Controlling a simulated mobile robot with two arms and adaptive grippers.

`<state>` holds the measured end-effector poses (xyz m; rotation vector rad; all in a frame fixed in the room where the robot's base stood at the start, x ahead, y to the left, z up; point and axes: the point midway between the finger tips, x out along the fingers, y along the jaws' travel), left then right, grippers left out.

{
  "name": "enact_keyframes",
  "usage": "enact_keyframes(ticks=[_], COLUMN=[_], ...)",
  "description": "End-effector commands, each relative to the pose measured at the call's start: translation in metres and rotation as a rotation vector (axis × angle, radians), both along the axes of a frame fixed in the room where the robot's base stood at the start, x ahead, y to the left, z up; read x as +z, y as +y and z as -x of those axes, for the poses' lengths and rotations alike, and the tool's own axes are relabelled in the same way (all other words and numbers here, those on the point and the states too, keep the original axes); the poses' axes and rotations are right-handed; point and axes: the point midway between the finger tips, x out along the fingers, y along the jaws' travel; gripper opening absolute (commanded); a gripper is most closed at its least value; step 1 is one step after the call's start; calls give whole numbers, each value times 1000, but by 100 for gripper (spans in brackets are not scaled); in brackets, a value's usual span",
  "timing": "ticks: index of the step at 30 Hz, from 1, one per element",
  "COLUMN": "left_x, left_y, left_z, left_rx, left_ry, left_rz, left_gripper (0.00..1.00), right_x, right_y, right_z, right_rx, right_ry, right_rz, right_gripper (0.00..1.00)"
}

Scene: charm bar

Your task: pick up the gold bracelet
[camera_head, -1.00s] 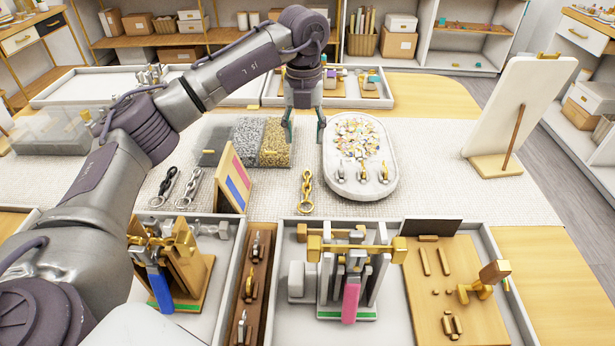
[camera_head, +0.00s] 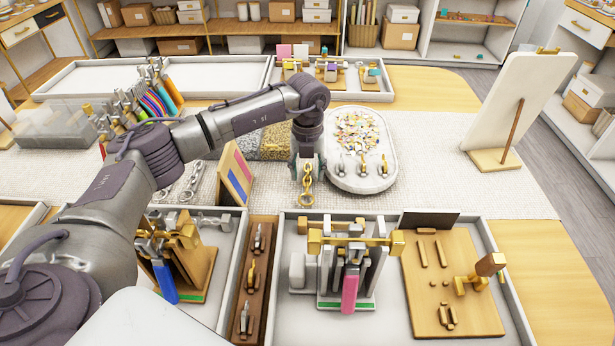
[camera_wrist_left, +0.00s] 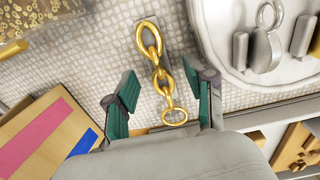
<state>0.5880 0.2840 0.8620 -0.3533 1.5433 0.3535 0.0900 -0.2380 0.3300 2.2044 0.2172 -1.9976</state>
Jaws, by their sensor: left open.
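The gold bracelet (camera_head: 307,187), a short chain of thick gold links, lies on the woven white mat just left of the oval white tray. It also shows in the left wrist view (camera_wrist_left: 157,68), running from the top middle down to a ring between the fingers. My left gripper (camera_head: 307,176) is directly over the bracelet, pointing down. In the left wrist view my left gripper (camera_wrist_left: 161,97) is open, with one green-padded finger on each side of the chain. I cannot see either pad touching the links. My right gripper is not in view.
The oval tray (camera_head: 384,183) with colourful charms stands close on the right. A small board with pink and blue stripes (camera_head: 236,176) leans on the left. A tray of tools (camera_head: 281,300) lies in front. Two silver chains (camera_head: 192,180) lie further left.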

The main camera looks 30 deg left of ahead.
Motion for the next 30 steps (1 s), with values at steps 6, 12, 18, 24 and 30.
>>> enact_keyframes(ticks=[6, 12, 18, 24, 30], left_x=[-4, -4, -3, -3, 1], left_y=[0, 0, 0, 0, 0], left_z=[0, 0, 0, 0, -1], left_rx=[-1, -1, -1, -1, 0], left_ry=[-1, -1, -1, -1, -2], left_rz=[0, 0, 0, 0, 0], left_gripper=[54, 31, 0, 0, 0], right_x=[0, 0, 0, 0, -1], right_y=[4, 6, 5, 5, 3], right_z=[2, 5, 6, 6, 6], right_rx=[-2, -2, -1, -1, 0], right_ry=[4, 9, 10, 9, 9], right_rz=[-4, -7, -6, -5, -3], right_gripper=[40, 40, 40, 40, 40])
